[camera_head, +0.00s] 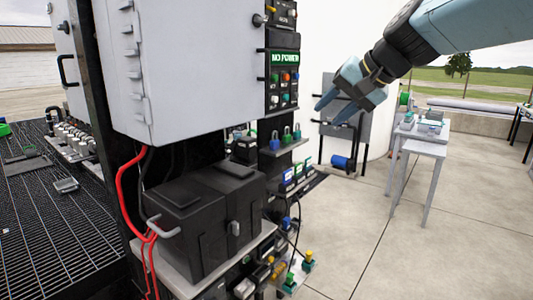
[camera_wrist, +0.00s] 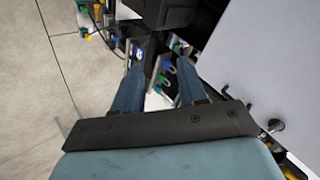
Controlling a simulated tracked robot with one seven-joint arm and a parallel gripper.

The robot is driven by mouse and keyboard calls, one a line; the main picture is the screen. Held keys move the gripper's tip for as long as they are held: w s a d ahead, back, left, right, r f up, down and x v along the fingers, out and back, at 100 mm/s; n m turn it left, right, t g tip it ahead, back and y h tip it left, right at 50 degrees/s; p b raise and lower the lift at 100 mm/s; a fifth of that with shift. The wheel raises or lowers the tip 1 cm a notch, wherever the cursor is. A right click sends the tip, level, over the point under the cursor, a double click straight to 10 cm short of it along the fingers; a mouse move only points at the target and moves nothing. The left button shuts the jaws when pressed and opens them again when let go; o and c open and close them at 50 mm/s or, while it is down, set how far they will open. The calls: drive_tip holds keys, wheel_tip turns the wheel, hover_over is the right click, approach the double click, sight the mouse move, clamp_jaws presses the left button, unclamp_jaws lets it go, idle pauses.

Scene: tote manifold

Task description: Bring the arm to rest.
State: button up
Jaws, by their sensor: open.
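My gripper (camera_head: 335,100) is in the upper right of the head view, at the end of my blue-grey arm. Its two blue fingers are apart and nothing is between them. It hangs in the air to the right of the grey cabinet and its button panel. In the wrist view my gripper (camera_wrist: 158,75) points toward a shelf with padlocks and small devices, which shows beyond the fingertips. I cannot tell the exact distance from the fingers to the shelf.
A grey cabinet (camera_head: 190,70) and a panel reading NO POWER (camera_head: 285,58) stand left of my gripper. A black battery box (camera_head: 205,220) sits below the cabinet. A small grey table (camera_head: 420,147) stands at right. Concrete floor (camera_head: 380,240) is open at lower right.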

drive_tip(key=s+d+f+n+h, duration=0.1)
drive_tip(key=s+d+f+h, duration=0.2)
drive_tip(key=s+f, duration=0.4)
drive_tip(key=s+d+f+n+g+h, duration=0.1)
drive_tip(key=s+d+f+n+h, duration=0.1)
drive_tip(key=s+d+f, duration=0.4)
drive_tip(key=shift+s+d+f+h, duration=0.2)
drive_tip(key=shift+s+f+h, duration=0.3)
drive_tip(key=shift+s+f, duration=0.45)
drive_tip(key=shift+s+r, duration=0.1)
drive_tip(key=shift+r, duration=0.05)
